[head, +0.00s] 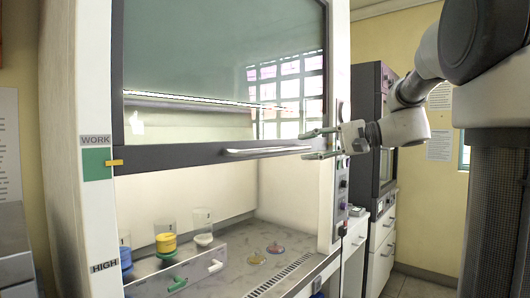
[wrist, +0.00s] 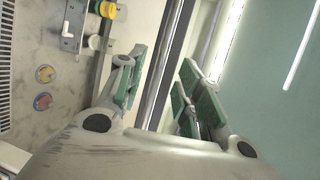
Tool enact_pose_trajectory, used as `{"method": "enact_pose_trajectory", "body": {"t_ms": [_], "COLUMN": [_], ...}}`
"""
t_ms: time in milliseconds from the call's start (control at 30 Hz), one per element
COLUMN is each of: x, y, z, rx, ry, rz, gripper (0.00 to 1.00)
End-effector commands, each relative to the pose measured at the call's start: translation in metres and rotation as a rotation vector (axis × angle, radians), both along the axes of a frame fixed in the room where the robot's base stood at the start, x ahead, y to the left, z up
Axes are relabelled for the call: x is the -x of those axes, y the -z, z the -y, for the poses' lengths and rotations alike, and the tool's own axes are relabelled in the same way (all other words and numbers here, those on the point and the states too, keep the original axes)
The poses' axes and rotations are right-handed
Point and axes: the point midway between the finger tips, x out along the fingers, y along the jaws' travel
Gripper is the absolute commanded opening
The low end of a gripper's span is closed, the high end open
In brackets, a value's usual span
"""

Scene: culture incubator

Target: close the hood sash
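The hood sash (head: 225,60) is a glass pane in a dark frame, partly raised, with an open gap below it. Its pale bar handle (head: 265,151) runs along the bottom rail. A yellow pointer (head: 115,162) at the sash's left edge lies against the green band under the WORK label. My gripper (head: 320,144) is open at the handle's right end, one finger above and one below its level. In the wrist view, the dark sash rail (wrist: 172,60) runs between the spread green-padded fingers (wrist: 160,98). Contact with the handle cannot be told.
Two small dishes (head: 275,248) lie on the worktop. A dark cabinet (head: 372,130) stands right of the hood.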

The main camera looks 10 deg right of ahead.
Motion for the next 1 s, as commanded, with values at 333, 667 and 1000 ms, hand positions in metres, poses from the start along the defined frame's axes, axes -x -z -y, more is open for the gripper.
{"method": "enact_pose_trajectory", "body": {"t_ms": [333, 667, 1000], "x": [-0.018, -0.035, -0.036], "y": [0.005, 0.012, 0.012], "z": [-0.043, -0.07, -0.07], "rx": [-0.014, -0.013, -0.012], "ry": [-0.027, -0.022, -0.021], "rz": [0.008, 0.008, 0.008], "gripper": [0.35, 0.35, 0.15]}}
